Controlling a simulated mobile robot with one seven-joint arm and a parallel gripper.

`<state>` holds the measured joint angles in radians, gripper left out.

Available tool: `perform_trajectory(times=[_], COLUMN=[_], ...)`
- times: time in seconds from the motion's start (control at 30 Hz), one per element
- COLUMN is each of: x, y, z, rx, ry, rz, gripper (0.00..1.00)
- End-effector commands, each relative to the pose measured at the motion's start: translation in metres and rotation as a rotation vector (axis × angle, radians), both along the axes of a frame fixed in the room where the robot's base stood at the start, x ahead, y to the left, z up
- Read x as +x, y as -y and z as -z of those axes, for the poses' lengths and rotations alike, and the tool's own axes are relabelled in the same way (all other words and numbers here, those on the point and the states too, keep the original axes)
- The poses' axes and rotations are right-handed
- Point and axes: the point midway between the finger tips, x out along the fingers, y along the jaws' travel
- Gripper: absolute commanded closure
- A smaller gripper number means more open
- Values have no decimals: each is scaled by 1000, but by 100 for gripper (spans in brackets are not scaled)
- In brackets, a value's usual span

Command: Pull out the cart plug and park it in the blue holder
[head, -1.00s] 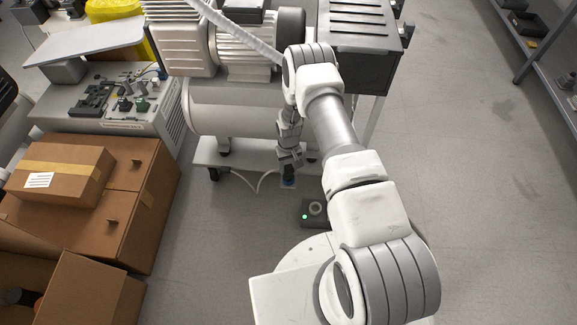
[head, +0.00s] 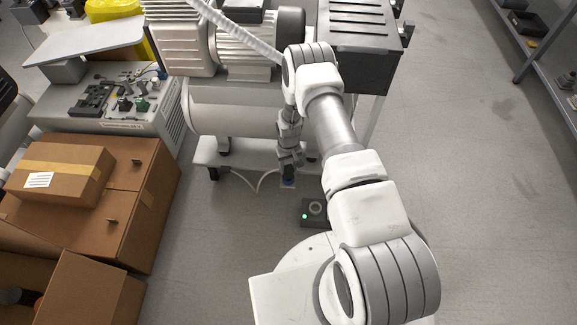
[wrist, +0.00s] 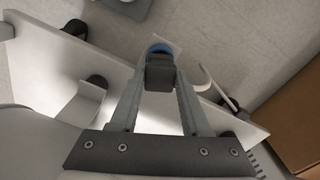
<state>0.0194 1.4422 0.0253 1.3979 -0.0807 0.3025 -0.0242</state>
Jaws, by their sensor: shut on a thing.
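My gripper (head: 288,174) is low in front of the cart and points down. In the wrist view its two fingers (wrist: 160,82) are shut on a dark block, the cart plug (wrist: 160,72). The blue holder (wrist: 158,48) shows as a blue rim just beyond the plug, by the cart's edge. It also shows as a small blue patch below my gripper in the head view (head: 288,183). The plug hides most of the holder, so I cannot tell how deep the plug sits in it. A white cable (head: 257,184) curves beside the cart's lower shelf.
A dark floor box (head: 313,211) with a green light and a round socket lies before the cart (head: 240,153). The compressor tank (head: 235,120) stands above the shelf. Cardboard boxes (head: 150,205) fill the left. The floor on the right is clear.

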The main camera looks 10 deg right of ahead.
Motion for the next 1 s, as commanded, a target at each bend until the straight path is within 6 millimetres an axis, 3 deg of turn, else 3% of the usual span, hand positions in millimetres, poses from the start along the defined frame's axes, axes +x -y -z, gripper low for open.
perform_trajectory(times=[0.6, 0.63, 0.67, 0.7, 1.0], x=[0, 0, 0, 0, 0], y=[0, 0, 0, 0, 0], z=[12, 12, 12, 12, 10], rx=[0, 0, 0, 0, 0], ry=[0, 0, 0, 0, 0], rz=[0, 0, 0, 0, 0], gripper=[100, 50, 44, 41, 41])
